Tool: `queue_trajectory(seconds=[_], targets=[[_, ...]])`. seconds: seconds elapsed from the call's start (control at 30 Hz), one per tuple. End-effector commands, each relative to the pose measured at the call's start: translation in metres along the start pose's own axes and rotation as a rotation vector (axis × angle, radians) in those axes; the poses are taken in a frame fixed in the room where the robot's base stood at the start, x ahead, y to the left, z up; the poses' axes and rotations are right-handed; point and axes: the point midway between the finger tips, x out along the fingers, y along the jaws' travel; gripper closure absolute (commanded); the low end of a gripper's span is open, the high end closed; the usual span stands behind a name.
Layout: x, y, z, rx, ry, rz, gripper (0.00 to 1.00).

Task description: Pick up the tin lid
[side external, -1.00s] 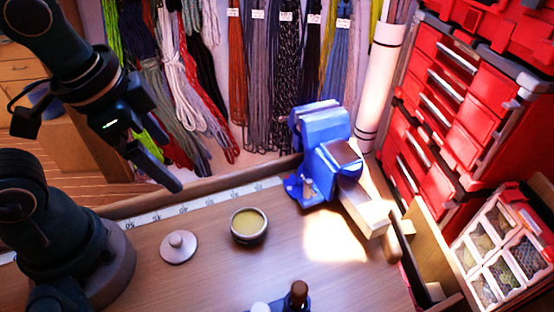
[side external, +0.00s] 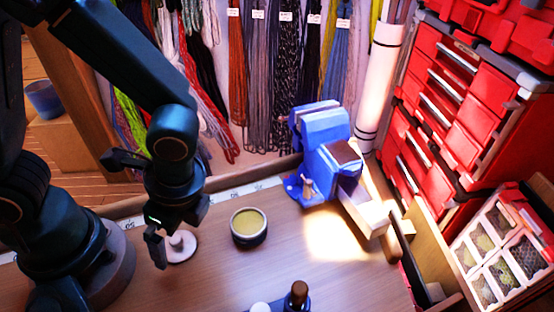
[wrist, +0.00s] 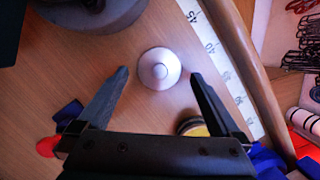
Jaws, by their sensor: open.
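The tin lid (side external: 181,246) is a pale round disc with a small knob, lying flat on the bench. In the wrist view the lid (wrist: 159,68) sits ahead of and between my two fingers, apart from both. My gripper (side external: 164,245) is open and empty, low over the bench beside the lid; its fingers (wrist: 160,74) are spread wide in the wrist view. In the side view it hides part of the lid. The open tin (side external: 248,228) with yellowish contents stands right of the lid; in the wrist view it is partly hidden behind my right finger.
A blue vise (side external: 322,150) stands at the back of the bench. A dark bottle with a brown top (side external: 298,296) is at the front edge. A measuring strip (side external: 238,191) runs along the back edge. Red drawers (side external: 440,110) stand at the right.

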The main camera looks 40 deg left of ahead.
Motion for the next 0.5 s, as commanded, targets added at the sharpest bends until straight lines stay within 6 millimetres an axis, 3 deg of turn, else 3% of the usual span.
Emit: queue_trajectory(seconds=[0.2,0.47,0.5], targets=[[0.015,0.001,0.001,0.0,0.0,0.002,0.0],[0.017,0.0,0.0,-0.001,0.002,0.001,0.0],[0.016,0.0,0.0,-0.001,0.002,0.001,0.11]])
